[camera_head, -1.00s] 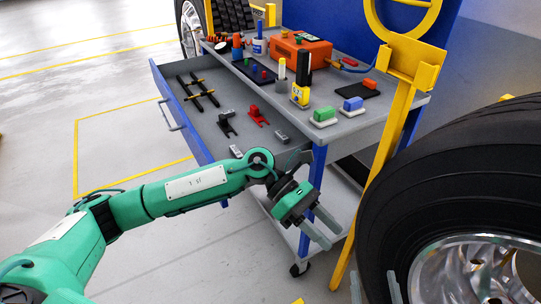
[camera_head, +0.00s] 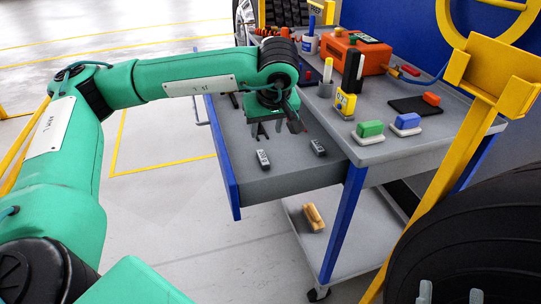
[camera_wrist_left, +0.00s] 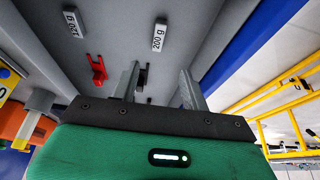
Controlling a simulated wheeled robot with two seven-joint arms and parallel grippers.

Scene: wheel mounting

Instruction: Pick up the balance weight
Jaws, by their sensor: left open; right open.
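Two small grey balance weights lie in the open drawer. One (camera_head: 263,160) is labelled 200 g in the left wrist view (camera_wrist_left: 159,36). The other (camera_head: 318,148) shows at upper left in the left wrist view (camera_wrist_left: 74,23), where its label seems to read 120 g. My left gripper (camera_head: 266,131) is open and empty over the drawer, behind the weights in the head view. In the left wrist view its fingertips (camera_wrist_left: 157,78) point into the drawer, apart from both weights. My right gripper (camera_head: 450,293) shows only its open fingertips at the bottom edge.
The drawer (camera_head: 232,180) also holds a red part (camera_wrist_left: 97,70) and a black part (camera_wrist_left: 142,77). The cart top (camera_head: 385,148) carries an orange case (camera_head: 352,52) and green and blue blocks. A yellow stand (camera_head: 440,150) and a tyre (camera_head: 470,220) are at right.

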